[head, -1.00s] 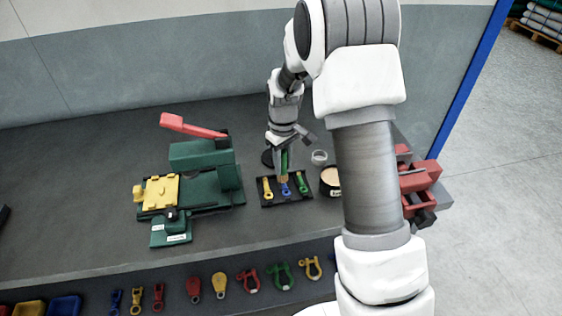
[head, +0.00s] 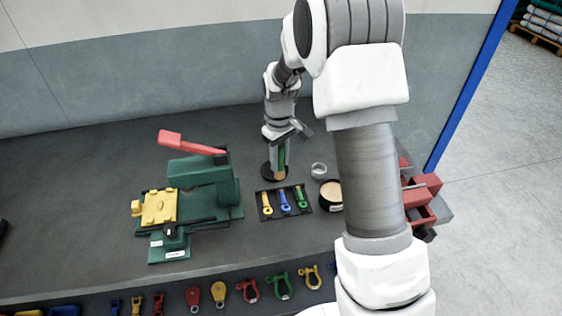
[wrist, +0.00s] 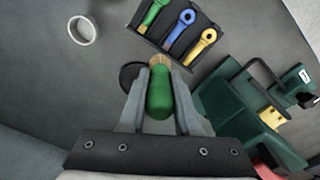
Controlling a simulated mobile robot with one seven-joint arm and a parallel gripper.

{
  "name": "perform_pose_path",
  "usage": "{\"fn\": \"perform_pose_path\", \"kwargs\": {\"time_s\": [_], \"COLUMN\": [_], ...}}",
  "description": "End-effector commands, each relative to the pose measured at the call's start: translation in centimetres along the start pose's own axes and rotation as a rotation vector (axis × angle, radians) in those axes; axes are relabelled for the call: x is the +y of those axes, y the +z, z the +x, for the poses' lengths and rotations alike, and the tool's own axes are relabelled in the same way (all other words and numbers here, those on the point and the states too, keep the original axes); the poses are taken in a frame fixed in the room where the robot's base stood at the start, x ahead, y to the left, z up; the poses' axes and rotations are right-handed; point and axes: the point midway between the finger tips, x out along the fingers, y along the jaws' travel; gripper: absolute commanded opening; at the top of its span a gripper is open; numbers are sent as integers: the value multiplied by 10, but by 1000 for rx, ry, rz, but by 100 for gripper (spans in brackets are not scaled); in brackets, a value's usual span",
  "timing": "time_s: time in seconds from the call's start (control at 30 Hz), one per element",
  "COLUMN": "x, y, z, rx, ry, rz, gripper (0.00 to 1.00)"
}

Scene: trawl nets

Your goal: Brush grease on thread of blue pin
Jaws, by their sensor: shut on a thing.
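My gripper (head: 278,160) is shut on a brush with a green handle (wrist: 160,98) and tan bristles (wrist: 158,62). The brush points down, over or at the round black disc (head: 266,172) behind the pin tray; I cannot tell if it touches. The blue pin (head: 285,202) lies in the black tray (head: 265,214), between a yellow and a green pin; it also shows in the wrist view (wrist: 178,32). Any grease on its thread is too small to see. A round black tin with tan contents, likely grease (head: 331,190), stands right of the tray.
A small metal ring (head: 319,170) lies behind the tin. A green press with a red lever (head: 205,180) and a yellow block (head: 159,206) stands to the left. A red vise (head: 422,195) is at the right edge. Several coloured shackles hang along the bench front.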

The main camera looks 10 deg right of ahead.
Motion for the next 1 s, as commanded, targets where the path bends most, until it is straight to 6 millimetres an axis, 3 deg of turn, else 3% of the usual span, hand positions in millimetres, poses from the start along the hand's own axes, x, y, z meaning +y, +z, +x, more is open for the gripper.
{"fn": "perform_pose_path", "kwargs": {"time_s": [0.4, 1.0], "x": [-5, -5], "y": [-2, -2], "z": [-38, -38], "rx": [1, 0], "ry": [0, 0], "rz": [0, 1], "gripper": [0, 0]}}
